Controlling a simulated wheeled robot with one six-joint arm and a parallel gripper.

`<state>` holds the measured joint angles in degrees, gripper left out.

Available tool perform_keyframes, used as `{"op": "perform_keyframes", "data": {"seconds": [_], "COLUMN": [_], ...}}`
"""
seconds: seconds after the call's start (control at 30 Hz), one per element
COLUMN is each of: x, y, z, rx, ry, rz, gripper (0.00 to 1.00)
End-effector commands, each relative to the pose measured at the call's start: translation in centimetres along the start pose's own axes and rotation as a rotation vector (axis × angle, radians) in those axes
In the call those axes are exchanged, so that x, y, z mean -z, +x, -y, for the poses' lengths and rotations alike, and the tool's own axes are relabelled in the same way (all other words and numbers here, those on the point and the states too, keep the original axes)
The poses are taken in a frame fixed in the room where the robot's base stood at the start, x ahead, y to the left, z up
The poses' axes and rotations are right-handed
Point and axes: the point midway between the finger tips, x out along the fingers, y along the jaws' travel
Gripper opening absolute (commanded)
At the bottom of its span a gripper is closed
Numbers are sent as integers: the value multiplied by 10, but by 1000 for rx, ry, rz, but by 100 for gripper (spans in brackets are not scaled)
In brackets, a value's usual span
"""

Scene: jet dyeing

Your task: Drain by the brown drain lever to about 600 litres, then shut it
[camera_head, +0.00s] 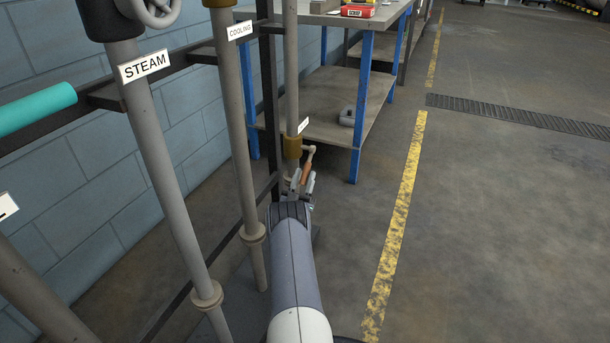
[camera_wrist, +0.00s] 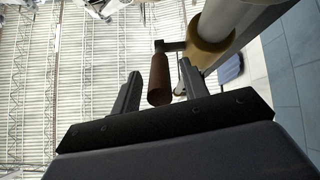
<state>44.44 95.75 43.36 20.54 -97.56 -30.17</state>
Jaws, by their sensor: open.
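The brown drain lever (camera_head: 307,168) sticks out from a brass valve body (camera_head: 292,147) on a thin vertical pipe, with its handle hanging down at a slant. In the wrist view the lever's brown handle (camera_wrist: 159,78) shows between the two fingers, and the brass valve body (camera_wrist: 208,50) is to its right. My gripper (camera_head: 302,184) is open at the lever; in the wrist view its two fingers (camera_wrist: 160,90) stand apart on either side of the handle. I cannot tell whether either finger touches it. No litre reading is visible.
Pipes labelled STEAM (camera_head: 160,170) and COOLING (camera_head: 240,140) stand left of my arm, against a dark frame and a blue block wall. A blue-legged bench (camera_head: 357,130) is behind the valve. The floor (camera_head: 500,220) to the right is clear beyond a yellow line (camera_head: 402,220).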

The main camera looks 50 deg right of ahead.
Motion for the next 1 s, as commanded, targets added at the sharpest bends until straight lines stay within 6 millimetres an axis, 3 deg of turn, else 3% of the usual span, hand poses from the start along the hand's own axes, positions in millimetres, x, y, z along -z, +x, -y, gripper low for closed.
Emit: {"op": "perform_keyframes", "data": {"seconds": [0.3,0.5,1.0], "x": [1,0,0], "y": [-63,-90,-96], "z": [0,0,0], "rx": [3,3,0], "ry": [-1,0,0], "rz": [3,2,0], "gripper": [42,42,42]}}
